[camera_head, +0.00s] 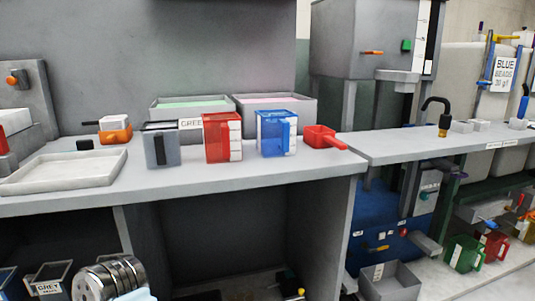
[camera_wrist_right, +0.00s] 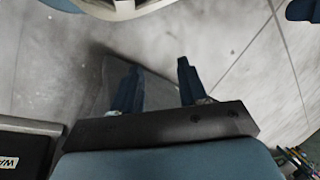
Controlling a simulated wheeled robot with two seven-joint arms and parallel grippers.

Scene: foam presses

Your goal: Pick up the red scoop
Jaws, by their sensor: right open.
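The red scoop (camera_head: 322,137) lies on the grey counter in the head view, right of the blue jug, near the counter's right end. Its handle points to the right and toward the front edge. Nothing covers it. My right gripper (camera_wrist_right: 158,82) shows in the right wrist view. Its two dark fingers are apart with nothing between them, above the pale floor. It is far from the scoop, which does not show in that view. My left gripper is in neither view.
The counter (camera_head: 240,172) also holds a blue jug (camera_head: 270,135), a red jug (camera_head: 217,140), a grey jug (camera_head: 161,147) and a shallow tray (camera_head: 60,172). Two bins (camera_head: 290,104) stand behind. A second counter (camera_head: 400,150) adjoins at right. The counter front near the scoop is clear.

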